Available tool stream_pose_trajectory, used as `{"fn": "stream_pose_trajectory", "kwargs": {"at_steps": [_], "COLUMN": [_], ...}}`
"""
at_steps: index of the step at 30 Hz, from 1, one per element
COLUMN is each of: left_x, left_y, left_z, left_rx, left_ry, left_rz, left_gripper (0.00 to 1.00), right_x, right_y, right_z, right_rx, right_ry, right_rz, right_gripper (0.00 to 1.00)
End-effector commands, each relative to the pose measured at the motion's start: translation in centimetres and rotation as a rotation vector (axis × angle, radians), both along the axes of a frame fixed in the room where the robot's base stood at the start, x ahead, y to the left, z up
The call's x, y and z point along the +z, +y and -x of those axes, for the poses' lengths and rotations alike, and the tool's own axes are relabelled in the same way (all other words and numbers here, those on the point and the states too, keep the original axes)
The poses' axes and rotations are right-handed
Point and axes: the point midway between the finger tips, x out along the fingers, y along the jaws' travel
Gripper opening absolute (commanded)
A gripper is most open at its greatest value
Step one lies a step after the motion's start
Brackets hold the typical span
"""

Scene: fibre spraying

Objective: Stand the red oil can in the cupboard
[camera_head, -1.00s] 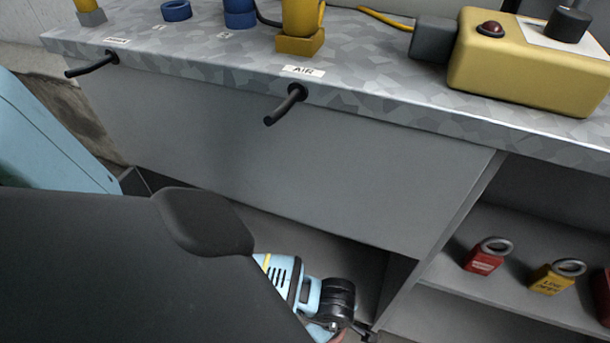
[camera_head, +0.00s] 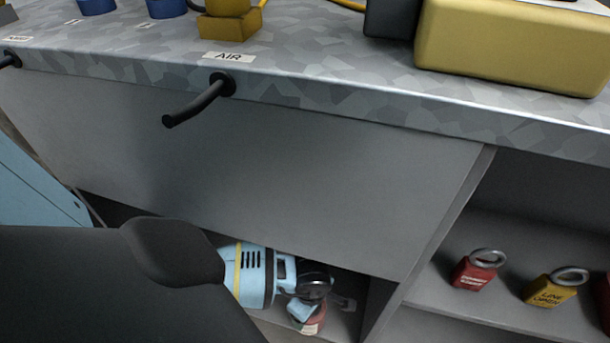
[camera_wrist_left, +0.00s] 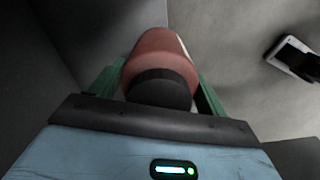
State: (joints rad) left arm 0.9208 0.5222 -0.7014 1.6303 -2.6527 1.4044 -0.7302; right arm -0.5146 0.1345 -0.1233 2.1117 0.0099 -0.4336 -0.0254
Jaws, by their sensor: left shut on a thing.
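The red oil can (camera_wrist_left: 160,57) with its black cap sits between the green fingers of my left gripper (camera_wrist_left: 160,85), which is shut on it. In the head view a small part of the red can (camera_head: 314,323) shows under my left gripper (camera_head: 312,310), low in the opening of the cupboard (camera_head: 378,312) beneath the bench. The can's far end is hidden in the wrist view, and I cannot tell whether it touches the cupboard floor. My right gripper is not in view.
A grey panel (camera_head: 250,175) hangs above the opening, below the bench edge. A black handle (camera_head: 195,102) sticks out under the AIR label. To the right, a shelf holds a red padlock (camera_head: 474,273) and a yellow padlock (camera_head: 548,290). A white-and-dark object (camera_wrist_left: 292,57) is right of the can.

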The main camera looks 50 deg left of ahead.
Motion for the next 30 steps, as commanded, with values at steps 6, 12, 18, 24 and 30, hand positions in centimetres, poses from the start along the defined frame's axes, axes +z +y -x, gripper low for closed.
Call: {"fn": "stream_pose_trajectory", "kwargs": {"at_steps": [6, 12, 18, 24, 30], "left_x": [-0.7, -0.6, -0.6, -1.9, -4.3], "left_y": [3.8, 5.2, 5.4, 6.3, 6.2], "left_z": [-2.6, -3.6, -3.7, -4.3, -4.3], "left_rx": [0.002, 0.0, 0.0, 0.001, 0.0], "left_ry": [0.0, 0.001, 0.0, 0.004, 0.001], "left_rz": [-0.001, -0.001, -0.001, 0.002, 0.002], "left_gripper": [0.42, 0.42, 0.42, 0.42, 0.42], "right_x": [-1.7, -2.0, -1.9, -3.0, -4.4], "right_y": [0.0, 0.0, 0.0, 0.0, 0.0], "right_z": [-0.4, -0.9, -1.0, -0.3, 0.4], "right_rx": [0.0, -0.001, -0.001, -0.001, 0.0], "right_ry": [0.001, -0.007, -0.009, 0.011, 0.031], "right_rz": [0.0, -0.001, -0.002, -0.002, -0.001], "right_gripper": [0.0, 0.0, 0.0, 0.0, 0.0]}}
